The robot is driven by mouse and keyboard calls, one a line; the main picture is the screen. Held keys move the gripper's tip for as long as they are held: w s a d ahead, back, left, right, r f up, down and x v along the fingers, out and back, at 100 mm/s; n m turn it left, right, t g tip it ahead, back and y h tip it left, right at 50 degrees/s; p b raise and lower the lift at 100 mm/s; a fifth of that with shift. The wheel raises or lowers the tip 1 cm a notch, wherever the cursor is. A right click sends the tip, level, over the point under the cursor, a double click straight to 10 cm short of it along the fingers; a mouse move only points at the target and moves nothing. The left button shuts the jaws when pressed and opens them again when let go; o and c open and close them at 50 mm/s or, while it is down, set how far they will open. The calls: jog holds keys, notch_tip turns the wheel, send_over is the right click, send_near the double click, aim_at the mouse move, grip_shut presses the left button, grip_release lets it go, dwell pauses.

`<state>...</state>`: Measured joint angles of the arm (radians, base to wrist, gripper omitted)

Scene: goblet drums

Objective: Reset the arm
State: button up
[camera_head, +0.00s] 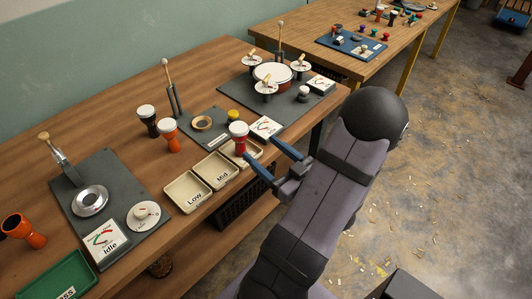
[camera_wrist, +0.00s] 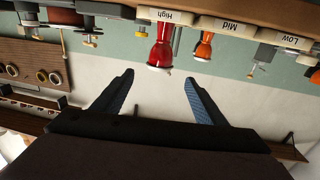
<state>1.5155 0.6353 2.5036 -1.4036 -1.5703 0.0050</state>
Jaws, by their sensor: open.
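My gripper (camera_head: 262,149) is open and empty at the front edge of the wooden table. Its two blue fingers are spread apart; they also show in the wrist view (camera_wrist: 159,77). A red goblet drum with a white head (camera_head: 240,142) stands upright at the High tray, just beyond the fingertips. In the wrist view, which is upside down, this red drum (camera_wrist: 160,52) lies ahead of the gap between the fingers, apart from them. The High tray's label (camera_wrist: 165,17) shows in the wrist view. The fingers and the drum partly hide that tray in the head view.
The Mid tray (camera_head: 221,180) and Low tray (camera_head: 178,203) look empty. An orange drum (camera_head: 169,139) and a black drum (camera_head: 147,122) stand behind. A dark station with a gauge reading Idle (camera_head: 108,242) and a green tray (camera_head: 48,284) are left. Open floor lies right.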

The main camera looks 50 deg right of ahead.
jog(key=shift+s, duration=0.1)
dwell(0.5)
jog(key=s+d+f+m+g+h, duration=0.1)
jog(key=s+d+f+m+g, duration=0.1)
jog(key=s+f+g, duration=0.7)
jog(key=s+d+f+m+g, duration=0.1)
jog(key=s+f+m+g, duration=0.2)
jog(key=f, duration=0.9)
jog(key=s+a+f+m+g+y, duration=0.1)
jog(key=s+a+m+g+y, duration=0.15)
jog(key=s, duration=0.45)
jog(key=s+a+f+m+g+y, duration=0.1)
jog(key=s+a+g, duration=0.3)
jog(key=s, duration=0.3)
jog(key=w+a+r+m+g+y+p, duration=0.2)
jog(key=a+r+y+p, duration=0.1)
jog(key=a+r, duration=0.45)
jog(key=w+a+r+n+t+h+p, duration=0.1)
jog(key=w+a+r+n+h+p, duration=0.4)
jog(key=w+r, duration=0.9)
jog(key=w+a+r+n+p, duration=0.1)
jog(key=w+a+r+n, duration=0.1)
jog(key=a, duration=0.3)
jog(key=w+a+r+n+t+y+p, duration=0.1)
jog(key=w+a+r+n, duration=0.1)
jog(key=w+a+n, duration=0.2)
jog(key=shift+a+r+n, duration=0.25)
jog(key=shift+a+n, duration=0.2)
jog(key=shift+a, duration=0.45)
